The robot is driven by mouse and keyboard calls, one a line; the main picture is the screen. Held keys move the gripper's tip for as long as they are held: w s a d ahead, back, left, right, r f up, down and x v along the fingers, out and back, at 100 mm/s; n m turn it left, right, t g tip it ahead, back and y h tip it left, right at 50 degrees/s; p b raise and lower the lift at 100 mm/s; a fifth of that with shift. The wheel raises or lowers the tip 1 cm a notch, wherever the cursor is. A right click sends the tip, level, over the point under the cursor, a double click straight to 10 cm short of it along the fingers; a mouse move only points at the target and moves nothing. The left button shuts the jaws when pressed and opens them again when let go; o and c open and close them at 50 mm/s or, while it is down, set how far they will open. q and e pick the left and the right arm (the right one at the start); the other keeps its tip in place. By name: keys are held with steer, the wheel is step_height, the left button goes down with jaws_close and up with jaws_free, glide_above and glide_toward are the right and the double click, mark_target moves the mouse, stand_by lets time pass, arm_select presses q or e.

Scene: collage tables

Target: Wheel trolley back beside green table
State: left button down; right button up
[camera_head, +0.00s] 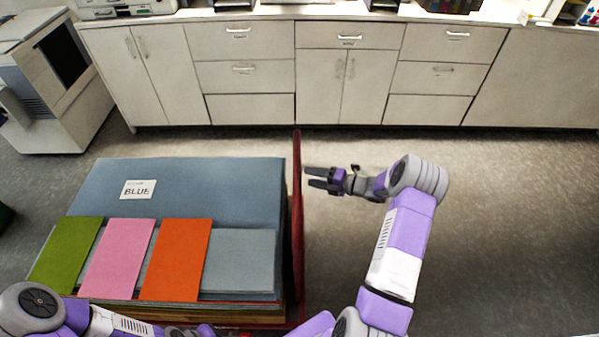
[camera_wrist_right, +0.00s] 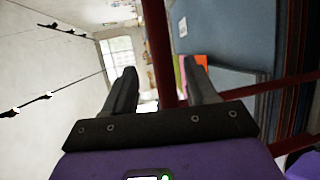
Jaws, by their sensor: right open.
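The trolley has a red frame and carries stacks of coloured sheets in front of me. Its upright red end handle (camera_head: 297,230) stands at the trolley's right side. My right gripper (camera_head: 309,177) is open, its fingertips pointing left close to the handle's far part. In the right wrist view, a red bar (camera_wrist_right: 159,45) shows between the two open fingers (camera_wrist_right: 160,68); I cannot tell whether it touches them. My left arm shows at the lower left, but its gripper is out of view. No green table is clearly seen.
The trolley bears a large blue stack (camera_head: 220,190) labelled BLUE, with green (camera_head: 65,255), pink (camera_head: 118,258) and orange sheets (camera_head: 176,260) in front. Pale cabinets (camera_head: 345,75) line the back and a copier (camera_head: 50,85) stands back left. The floor (camera_head: 510,220) at right is clear.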

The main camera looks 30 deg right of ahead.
mark_target(295, 174)
steer(key=x, duration=0.7)
steer(key=shift+a+f, duration=0.1)
steer(key=shift+a, duration=0.15)
steer(key=shift+c, duration=0.2)
jaws_close()
